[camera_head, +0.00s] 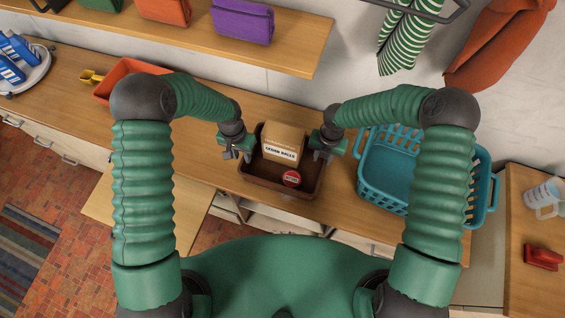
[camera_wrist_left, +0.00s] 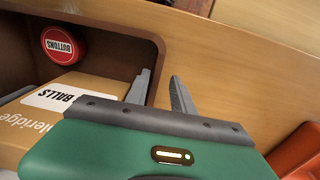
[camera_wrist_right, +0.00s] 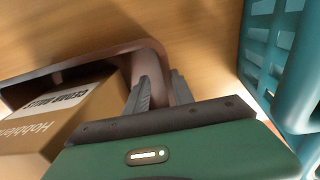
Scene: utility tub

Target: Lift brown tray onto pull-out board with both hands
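The brown tray (camera_head: 259,185) sits on the wooden counter, holding a cardboard box (camera_head: 283,139) labelled cedar balls and a round red buttons tin (camera_head: 291,178). The pull-out board (camera_head: 103,206) sticks out below the counter's front edge at left, partly behind my left arm. My left gripper (camera_head: 236,156) is at the tray's left end; the left wrist view shows its open fingers (camera_wrist_left: 163,80) around the end wall. My right gripper (camera_head: 322,155) is at the right end; the right wrist view shows its fingers (camera_wrist_right: 162,76) apart, one on each side of that wall.
A teal basket (camera_head: 388,178) stands right of the tray, close to my right gripper. An orange bin (camera_head: 112,86) with a yellow scoop (camera_head: 91,76) is at left. A shelf (camera_head: 300,50) with pouches hangs behind. The visible part of the board is bare.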

